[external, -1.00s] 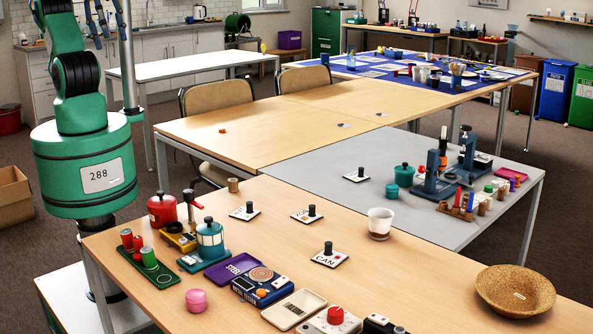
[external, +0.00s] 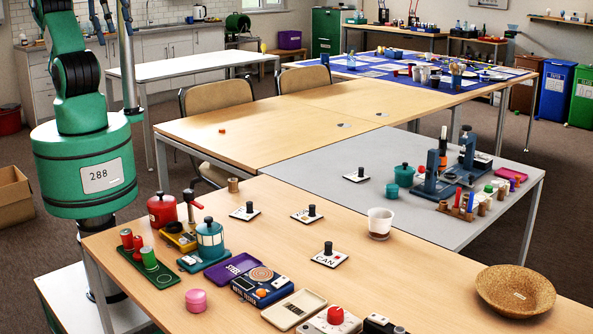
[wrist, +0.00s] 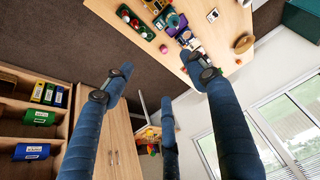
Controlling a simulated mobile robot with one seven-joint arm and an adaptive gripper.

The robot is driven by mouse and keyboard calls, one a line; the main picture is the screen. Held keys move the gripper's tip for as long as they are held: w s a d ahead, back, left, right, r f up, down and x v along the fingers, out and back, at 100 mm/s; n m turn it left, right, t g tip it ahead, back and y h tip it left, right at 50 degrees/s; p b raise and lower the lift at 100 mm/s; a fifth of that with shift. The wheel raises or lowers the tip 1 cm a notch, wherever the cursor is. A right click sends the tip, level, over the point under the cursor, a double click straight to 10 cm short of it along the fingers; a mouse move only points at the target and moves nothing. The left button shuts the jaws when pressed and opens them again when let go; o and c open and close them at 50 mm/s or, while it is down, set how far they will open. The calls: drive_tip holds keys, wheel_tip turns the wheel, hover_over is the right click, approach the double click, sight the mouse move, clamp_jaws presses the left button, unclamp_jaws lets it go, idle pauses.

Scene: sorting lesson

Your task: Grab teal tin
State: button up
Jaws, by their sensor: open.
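Several teal things show in the external view, and I cannot tell which one is the teal tin. A teal lidded canister with a pale band (external: 210,239) stands upright on the near wooden table. A teal lidded pot (external: 404,174) and a small teal piece beside it (external: 391,191) stand on the grey table. My gripper (wrist: 160,82) has blue fingers spread wide in the wrist view, with nothing between them. It is high up and well apart from all the teal things. In the external view only part of it shows, at the top left edge.
A blue clamp device (external: 437,170) stands on the grey table.

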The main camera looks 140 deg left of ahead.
drive_tip(key=w+a+r+n+g, duration=0.1)
drive_tip(key=w+a+r, duration=0.1)
drive_tip(key=w+a, duration=0.6)
drive_tip(key=w+a+r+g, duration=0.1)
drive_tip(key=w+a+r, duration=0.25)
drive_tip(key=w, duration=0.85)
drive_tip(key=w+a+f+n+g, duration=0.1)
drive_tip(key=w+a+f, duration=0.3)
drive_tip(key=w+a, duration=0.4)
drive_tip(key=w+a+f+y, duration=0.1)
drive_tip(key=w+a+f, duration=0.45)
drive_tip(key=a, duration=0.45)
drive_tip(key=w+a+f+n+g, duration=0.1)
drive_tip(key=w+a+f, duration=0.3)
drive_tip(key=w+a, duration=0.4)
drive_tip(key=s+a+f+n+g+h+b, duration=0.1)
drive_tip(key=s+a+f, duration=0.1)
drive_tip(key=a+f, duration=3)
drive_tip(key=shift+s+a, duration=0.25)
drive_tip(key=shift+s, duration=0.05)
